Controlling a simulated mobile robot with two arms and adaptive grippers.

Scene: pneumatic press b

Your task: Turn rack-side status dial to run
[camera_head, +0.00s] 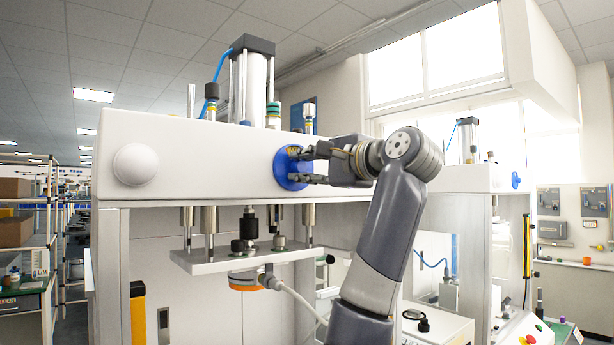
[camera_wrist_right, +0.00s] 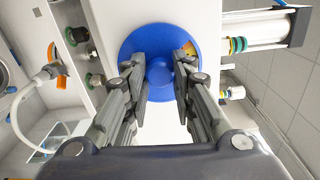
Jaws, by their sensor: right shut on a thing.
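The blue round dial (camera_head: 287,168) sits on the right end of the white front beam of the press. My right gripper (camera_head: 308,166) reaches it from the right, with its fingers at the dial's face. In the right wrist view the dial (camera_wrist_right: 160,28) is a blue disc with a raised round knob in its middle. A small yellow mark shows on the disc at the upper right. The fingers of my right gripper (camera_wrist_right: 160,92) stand on both sides of the knob and are shut on it. My left gripper is not in view.
The white beam (camera_head: 220,155) carries a white round knob (camera_head: 135,164) at its left end. Below hangs a metal press plate (camera_head: 240,258) on rods. A black-topped cylinder (camera_head: 252,75) stands above. A second press (camera_head: 470,180) stands behind at right. Shelves (camera_head: 25,230) are at far left.

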